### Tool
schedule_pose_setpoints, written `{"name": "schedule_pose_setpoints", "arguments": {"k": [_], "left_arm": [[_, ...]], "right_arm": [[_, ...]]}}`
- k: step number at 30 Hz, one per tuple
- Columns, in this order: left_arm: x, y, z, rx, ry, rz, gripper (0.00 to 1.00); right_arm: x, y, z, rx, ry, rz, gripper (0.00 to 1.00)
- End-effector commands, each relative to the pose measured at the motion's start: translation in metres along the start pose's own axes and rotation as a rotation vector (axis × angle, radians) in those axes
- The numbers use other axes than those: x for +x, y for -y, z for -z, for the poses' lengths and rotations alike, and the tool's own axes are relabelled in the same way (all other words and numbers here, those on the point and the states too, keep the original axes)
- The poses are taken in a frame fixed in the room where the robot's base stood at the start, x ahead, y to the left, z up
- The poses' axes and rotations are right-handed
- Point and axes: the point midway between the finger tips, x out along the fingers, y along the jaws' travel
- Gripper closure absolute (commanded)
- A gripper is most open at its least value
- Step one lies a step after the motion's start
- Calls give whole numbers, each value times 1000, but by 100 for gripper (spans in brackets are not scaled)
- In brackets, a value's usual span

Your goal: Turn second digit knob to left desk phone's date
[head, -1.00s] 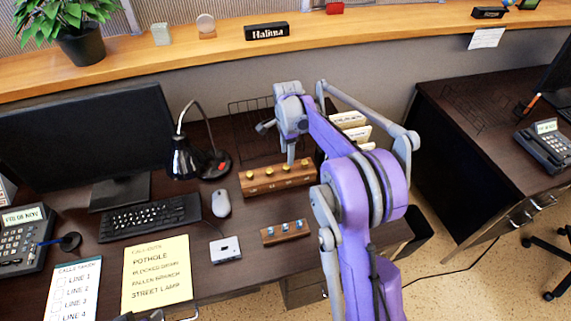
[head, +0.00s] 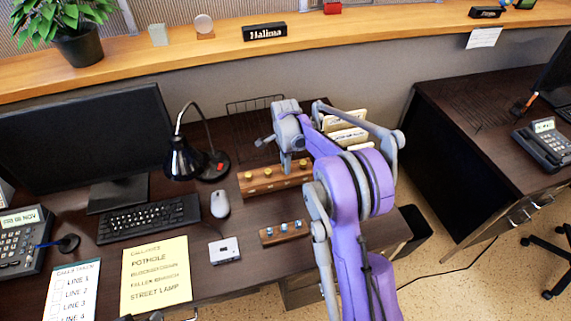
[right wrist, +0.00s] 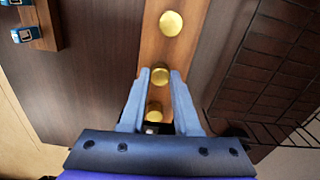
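The left desk phone (head: 22,240) is at the far left in the head view; its small display (head: 20,219) seems to read FRI 08 NOV. A wooden block (head: 258,186) with a row of yellow knobs lies right of the mouse. My right gripper (head: 287,170) points down over this block and hides part of the row. Other knobs show beyond and nearer. Small grey parts at the bottom edge may be my left gripper (head: 150,316).
A smaller block with blue knobs (head: 284,232) lies in front. A desk lamp (head: 185,160) and wire rack (head: 255,105) stand close by. The mouse (head: 220,204), a small white box (head: 224,250) and file folders (head: 347,135) are also near.

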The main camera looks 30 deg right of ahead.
Motion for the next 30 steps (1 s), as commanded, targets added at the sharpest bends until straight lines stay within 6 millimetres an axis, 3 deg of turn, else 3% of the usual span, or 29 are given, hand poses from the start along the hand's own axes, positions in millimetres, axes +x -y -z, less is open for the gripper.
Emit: {"name": "schedule_pose_setpoints", "arguments": {"k": [17, 30], "left_arm": [[3, 0, -3, 0, 2, 0, 50], [14, 0, -13, 0, 10, 0, 50]], "right_arm": [[0, 0, 0, -68, 0, 0, 100], [1, 0, 0, -422, 0, 0, 100]]}}
